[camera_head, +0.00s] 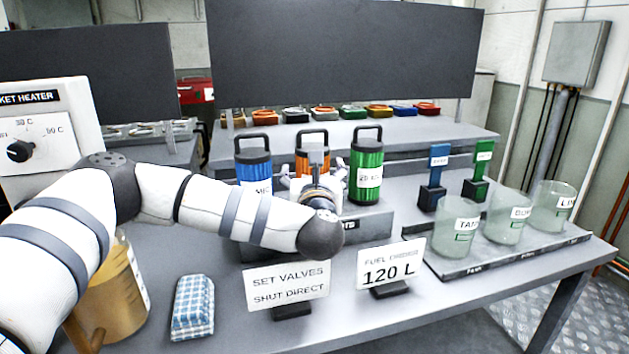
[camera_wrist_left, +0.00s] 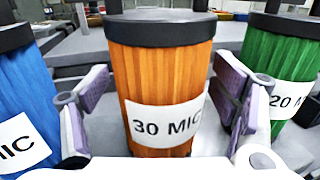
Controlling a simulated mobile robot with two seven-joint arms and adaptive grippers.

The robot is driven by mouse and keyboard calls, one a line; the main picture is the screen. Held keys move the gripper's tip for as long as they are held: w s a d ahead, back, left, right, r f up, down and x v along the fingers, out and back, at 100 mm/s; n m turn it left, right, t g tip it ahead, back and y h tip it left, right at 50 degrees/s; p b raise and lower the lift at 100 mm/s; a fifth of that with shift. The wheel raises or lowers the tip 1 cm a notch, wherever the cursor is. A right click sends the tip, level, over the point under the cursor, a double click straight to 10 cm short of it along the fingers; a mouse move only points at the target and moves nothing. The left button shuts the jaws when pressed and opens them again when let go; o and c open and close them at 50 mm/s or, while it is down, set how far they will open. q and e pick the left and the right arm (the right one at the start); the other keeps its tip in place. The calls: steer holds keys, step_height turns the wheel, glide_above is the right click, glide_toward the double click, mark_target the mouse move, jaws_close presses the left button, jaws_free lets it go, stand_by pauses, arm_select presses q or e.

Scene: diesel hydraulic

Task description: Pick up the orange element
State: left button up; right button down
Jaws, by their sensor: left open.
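The orange element (camera_head: 312,142) is a ribbed cylinder with a black cap and a loop handle, standing upright between the blue element (camera_head: 253,160) and the green element (camera_head: 366,168). Its label reads 30 MIC in the left wrist view (camera_wrist_left: 160,70). My left gripper (camera_head: 317,180) is in front of it in the head view and covers its lower part. In the left wrist view, the open fingers (camera_wrist_left: 158,110) stand on either side of the orange element, with no clear grip on it. My right gripper is not in view.
The blue element (camera_wrist_left: 25,100) and green element (camera_wrist_left: 275,90) stand close outside the fingers. Signs (camera_head: 287,284) and (camera_head: 391,264) stand at the bench front. Glass beakers (camera_head: 457,230) are at right, a checked cloth (camera_head: 193,307) and an amber jug (camera_head: 112,300) at left.

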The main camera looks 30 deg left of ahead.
arm_select(q)
steer(key=shift+r, duration=0.1)
steer(key=c, duration=1.4)
steer(key=shift+o, duration=0.2)
